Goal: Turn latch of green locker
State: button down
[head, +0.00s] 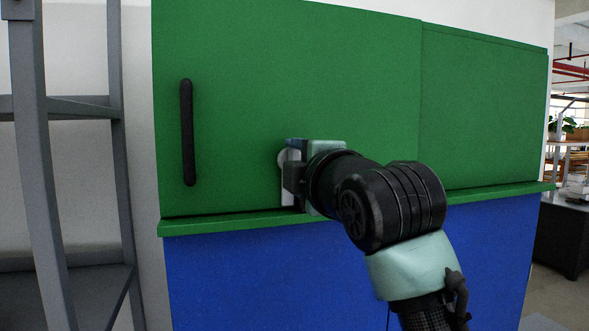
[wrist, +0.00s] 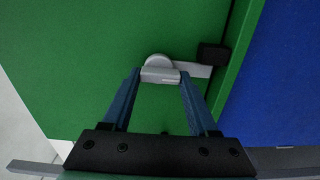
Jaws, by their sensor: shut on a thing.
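The green locker (head: 300,70) stands straight ahead with its door closed. Its grey latch (wrist: 158,66) shows in the wrist view as a rounded hub on the green door, with a flat light bar running right toward a dark block (wrist: 212,53) near the locker's edge. My gripper (wrist: 160,76) has its two blue fingers on either side of the latch knob and is shut on it. In the head view my gripper (head: 292,162) is against the lower middle of the green door and hides most of the latch.
A black vertical handle (head: 187,132) is on the door's left side. A blue cabinet (head: 250,280) lies below the green ledge (head: 230,222). A grey metal rack (head: 50,180) stands at the left. A dark table (head: 565,235) is at the far right.

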jog(key=shift+n, duration=0.3)
jog(key=shift+c, duration=0.8)
grip_release()
jog(key=b+v, duration=0.4)
jog(key=v, duration=0.9)
jog(key=s+a+r+m+t+h, duration=0.1)
jog(key=s+m+t, duration=0.4)
jog(key=m, duration=0.6)
jog(key=s+a+r+m+t+h, duration=0.2)
jog(key=s+a+m+t+h, duration=0.1)
jog(key=m, duration=0.7)
jog(key=s+t+h, duration=0.1)
jog(key=s+t, duration=0.1)
jog(key=s, duration=0.1)
jog(key=shift+s+r+m+h+p, duration=0.15)
jog(key=shift+s+m+h+p, duration=0.15)
jog(key=shift+s+m+p, duration=0.1)
